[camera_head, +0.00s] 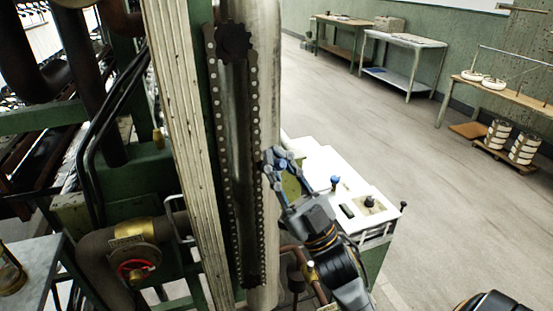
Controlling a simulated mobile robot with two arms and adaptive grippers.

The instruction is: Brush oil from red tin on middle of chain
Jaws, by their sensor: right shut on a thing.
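The chain (220,125) is a long upright loop with light rollers. It runs from a dark toothed sprocket (235,42) at the top to a lower end near the bottom of the picture. My right gripper (268,162) is at the right strand, about halfway down the chain. Its fingers are closed on a thin thing, seemingly the brush, which is mostly hidden by the fingers. I cannot tell whether its tip touches the chain. No red tin shows. My left gripper is not in view.
A white-topped control cabinet (330,180) with knobs stands behind my right gripper. A pipe valve with a red handwheel (137,268) is at lower left. A small table (35,265) stands at the left edge. Benches (405,40) line the far wall; the floor between is clear.

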